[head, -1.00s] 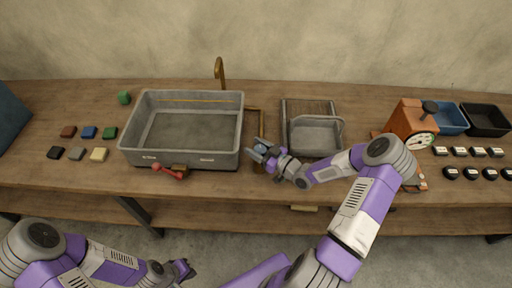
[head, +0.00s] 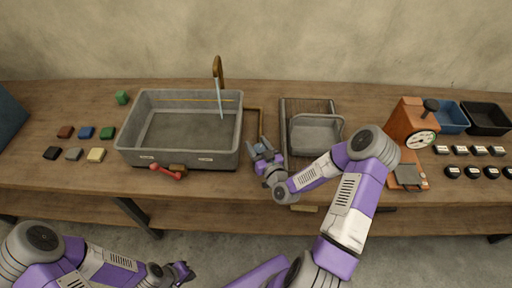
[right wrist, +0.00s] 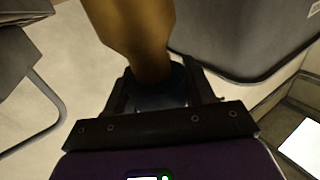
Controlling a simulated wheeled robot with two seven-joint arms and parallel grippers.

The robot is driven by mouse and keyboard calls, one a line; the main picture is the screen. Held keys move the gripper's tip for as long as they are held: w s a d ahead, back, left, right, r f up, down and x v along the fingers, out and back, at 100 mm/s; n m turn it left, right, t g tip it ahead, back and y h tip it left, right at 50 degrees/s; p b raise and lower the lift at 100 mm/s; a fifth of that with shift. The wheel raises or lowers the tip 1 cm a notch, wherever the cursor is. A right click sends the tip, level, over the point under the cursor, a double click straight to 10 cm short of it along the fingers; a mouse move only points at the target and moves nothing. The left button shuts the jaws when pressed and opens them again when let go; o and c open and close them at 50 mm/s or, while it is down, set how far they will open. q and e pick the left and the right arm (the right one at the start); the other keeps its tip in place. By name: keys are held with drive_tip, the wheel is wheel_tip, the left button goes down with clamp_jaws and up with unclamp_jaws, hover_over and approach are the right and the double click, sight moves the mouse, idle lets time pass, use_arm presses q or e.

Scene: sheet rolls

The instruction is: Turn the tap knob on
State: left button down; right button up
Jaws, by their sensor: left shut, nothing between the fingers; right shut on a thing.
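The brass tap spout (head: 218,68) rises behind the grey basin (head: 128,140), and a thin pale-blue stream of water (head: 220,100) falls from it into the basin. My right gripper (head: 262,150) is at the basin's right front corner, shut on the blue tap knob. In the right wrist view the dark blue knob (right wrist: 158,92) sits between the fingers (right wrist: 160,92), with a brass post (right wrist: 135,40) rising from it. The gripper hides most of the knob in the head view. My left gripper (head: 184,270) is shut and empty, low in front of the bench.
A grey tray (head: 316,135) on a rack stands right of my right gripper. An orange scale (head: 408,122) and blue (head: 452,118) and black bins (head: 486,118) stand farther right. Small coloured blocks (head: 86,132) lie left.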

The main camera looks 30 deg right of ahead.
drive_tip(key=m+h, duration=0.2)
drive_tip(key=m+g+h+b, duration=0.1)
drive_tip(key=h, duration=0.2)
drive_tip(key=shift+d+f+m, duration=0.1)
drive_tip(key=shift+m, duration=0.3)
drive_tip(key=m+g+h, duration=0.1)
drive_tip(key=m+g+h+b, duration=0.1)
drive_tip(key=h, duration=0.1)
drive_tip(key=m+g+h, duration=0.1)
drive_tip(key=h, duration=0.1)
drive_tip(key=shift+s+d, duration=0.2)
drive_tip(key=shift+d, duration=0.1)
drive_tip(key=shift+s+d+m+g+h+b, duration=0.15)
drive_tip(key=shift+m+g+h+b, duration=0.55)
drive_tip(key=shift+m+g+h, duration=0.35)
drive_tip(key=shift+s+d+m+g+h+b, duration=0.15)
drive_tip(key=shift+m+g+h+b, duration=0.5)
drive_tip(key=shift+m+g+h, duration=0.35)
drive_tip(key=shift+g, duration=0.35)
drive_tip(key=o, duration=1)
drive_tip(key=shift+c, duration=0.2)
drive_tip(key=v, duration=0.7)
drive_tip(key=shift+a+b, duration=0.2)
drive_tip(key=shift+b, duration=0.15)
